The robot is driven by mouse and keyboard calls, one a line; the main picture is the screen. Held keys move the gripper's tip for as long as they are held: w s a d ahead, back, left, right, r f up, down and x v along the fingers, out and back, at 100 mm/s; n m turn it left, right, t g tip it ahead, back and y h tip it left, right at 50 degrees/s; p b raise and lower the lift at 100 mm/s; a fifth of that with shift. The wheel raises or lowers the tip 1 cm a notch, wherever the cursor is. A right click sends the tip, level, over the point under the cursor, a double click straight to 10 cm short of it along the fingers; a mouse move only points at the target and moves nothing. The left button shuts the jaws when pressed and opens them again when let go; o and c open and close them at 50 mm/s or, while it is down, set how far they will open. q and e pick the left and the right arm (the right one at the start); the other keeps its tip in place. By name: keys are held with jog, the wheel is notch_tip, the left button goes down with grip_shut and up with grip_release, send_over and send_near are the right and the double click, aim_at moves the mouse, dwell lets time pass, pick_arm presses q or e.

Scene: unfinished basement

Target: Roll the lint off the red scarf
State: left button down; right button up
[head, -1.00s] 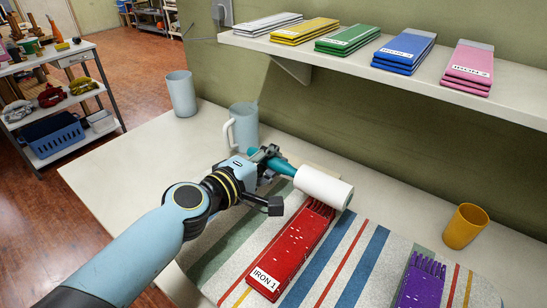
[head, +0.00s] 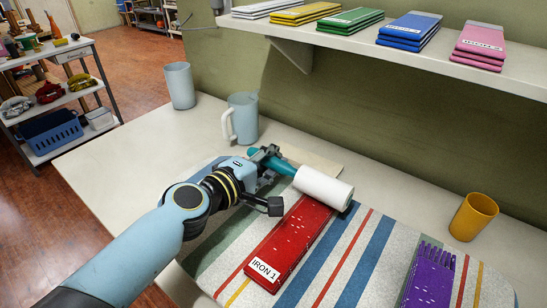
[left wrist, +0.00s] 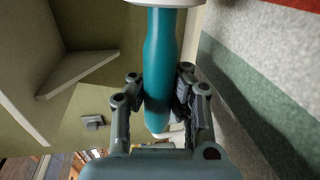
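The red scarf (head: 291,240) lies folded in a long strip on a striped pad (head: 375,265). White lint specks show on it, and its near end has an "IRON 1" label. My left gripper (head: 268,160) is shut on the teal handle of the lint roller, also seen in the left wrist view (left wrist: 158,70). The roller's white roll (head: 323,187) is over the scarf's far end and hides its fringe. I cannot tell whether the roll touches the cloth. My right gripper is not in view.
A purple scarf (head: 430,278) lies to the right on the pad. A yellow cup (head: 473,217), a blue-grey pitcher (head: 243,117) and a grey cup (head: 180,86) stand on the table. A shelf (head: 400,58) with folded scarves overhangs the back. A cart (head: 60,95) stands at left.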

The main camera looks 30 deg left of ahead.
pick_arm(q)
jog(key=shift+f+b, duration=0.4)
jog(key=shift+s, duration=0.15)
jog(key=shift+f+v, duration=0.1)
jog(key=shift+v, duration=0.5)
jog(key=shift+f+v, duration=0.15)
jog(key=shift+v, duration=0.4)
jog(key=shift+f+b+v, duration=0.15)
jog(key=shift+b+v, duration=0.1)
jog(key=shift+v, duration=0.6)
jog(key=shift+f+b+v, duration=0.2)
jog(key=shift+b+v, duration=0.1)
jog(key=shift+v, duration=0.5)
jog(key=shift+f+b+v, duration=0.15)
jog(key=shift+b+v, duration=0.1)
jog(key=shift+v, duration=0.6)
jog(key=shift+f+b+v, duration=0.2)
jog(key=shift+b+v, duration=0.2)
jog(key=shift+v, duration=0.65)
jog(key=shift+f+b+v, duration=0.2)
jog(key=shift+b+v, duration=0.2)
jog(key=shift+v, duration=0.7)
jog(key=shift+f+b+v, duration=0.2)
jog(key=shift+b+v, duration=0.3)
jog(key=shift+v, duration=0.55)
jog(key=shift+f+b+v, duration=0.2)
jog(key=shift+b+v, duration=0.3)
jog(key=shift+v, duration=0.55)
jog(key=shift+r, duration=0.1)
